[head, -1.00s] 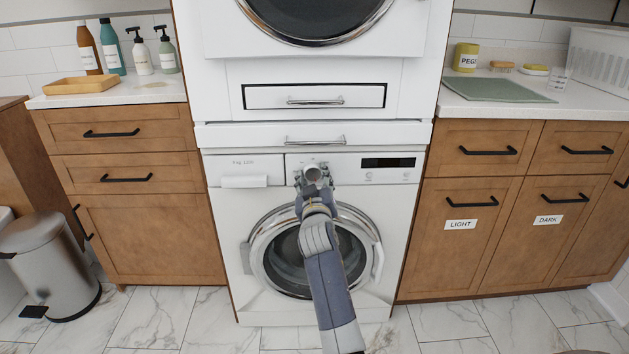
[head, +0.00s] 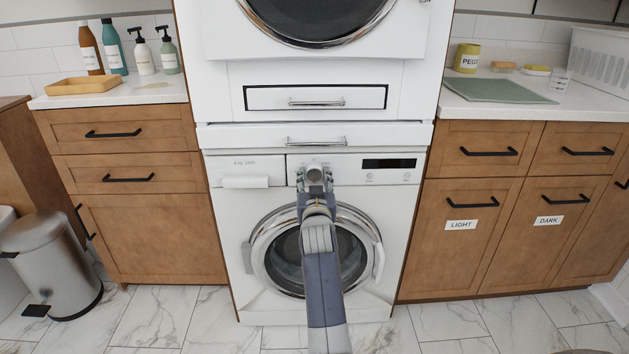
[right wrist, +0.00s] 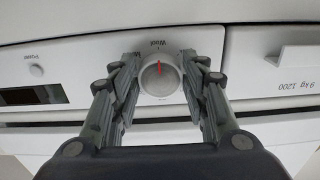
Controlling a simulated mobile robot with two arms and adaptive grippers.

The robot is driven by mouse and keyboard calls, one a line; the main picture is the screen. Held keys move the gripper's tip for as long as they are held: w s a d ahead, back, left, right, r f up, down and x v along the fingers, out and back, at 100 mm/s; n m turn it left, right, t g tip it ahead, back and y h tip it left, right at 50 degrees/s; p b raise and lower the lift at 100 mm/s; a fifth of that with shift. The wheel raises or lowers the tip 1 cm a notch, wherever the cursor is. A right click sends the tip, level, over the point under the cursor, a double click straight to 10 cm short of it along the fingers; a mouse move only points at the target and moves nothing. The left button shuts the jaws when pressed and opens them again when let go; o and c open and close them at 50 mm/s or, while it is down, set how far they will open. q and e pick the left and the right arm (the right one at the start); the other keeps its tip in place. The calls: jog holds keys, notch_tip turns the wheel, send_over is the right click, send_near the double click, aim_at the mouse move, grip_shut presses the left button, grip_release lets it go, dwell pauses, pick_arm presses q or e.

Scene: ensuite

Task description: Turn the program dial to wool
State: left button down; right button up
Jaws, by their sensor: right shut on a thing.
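The program dial (right wrist: 160,80) is a round pale knob with a red pointer mark, on the front panel of the washing machine (head: 225,210). In the right wrist view, which is upside down, the red mark points at the printed word "Wool" (right wrist: 153,44). My right gripper (right wrist: 160,75) is shut on the dial, with one finger on each side of it. In the head view my right gripper (head: 314,180) covers most of the dial. My left gripper is not in view.
A dark display (head: 389,163) and small buttons sit right of the dial. The detergent drawer (head: 245,182) is left of it. A pull-out ledge with a handle (head: 316,140) is just above. The round door (head: 258,262) is below, partly behind my right arm.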

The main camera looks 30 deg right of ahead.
jog(key=o, duration=1)
